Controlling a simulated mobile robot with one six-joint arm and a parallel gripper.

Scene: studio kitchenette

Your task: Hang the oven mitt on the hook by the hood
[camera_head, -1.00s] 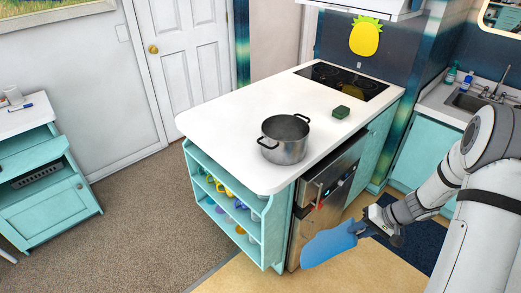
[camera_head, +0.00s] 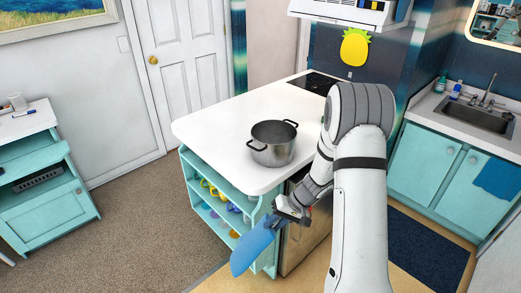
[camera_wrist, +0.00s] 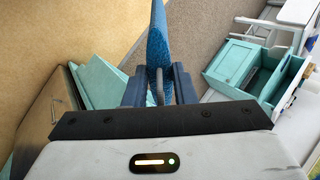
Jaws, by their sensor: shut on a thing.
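The blue oven mitt (camera_head: 252,248) hangs tilted from my gripper (camera_head: 290,210), low in front of the island's open shelf end. My gripper is shut on one end of the mitt. In the wrist view the mitt (camera_wrist: 157,42) stands edge-on between the two fingers (camera_wrist: 159,88). The white range hood (camera_head: 350,10) is at the top of the head view, well above and beyond my gripper. A small pale fixture (camera_head: 350,75) is on the dark wall under the pineapple; I cannot tell whether it is a hook.
The white island counter (camera_head: 225,120) carries a steel pot (camera_head: 273,143) and a black cooktop (camera_head: 313,83), partly hidden by my arm. A yellow pineapple (camera_head: 355,47) is on the wall. The sink counter (camera_head: 445,108) is at right. Carpet at left (camera_head: 140,215) is clear.

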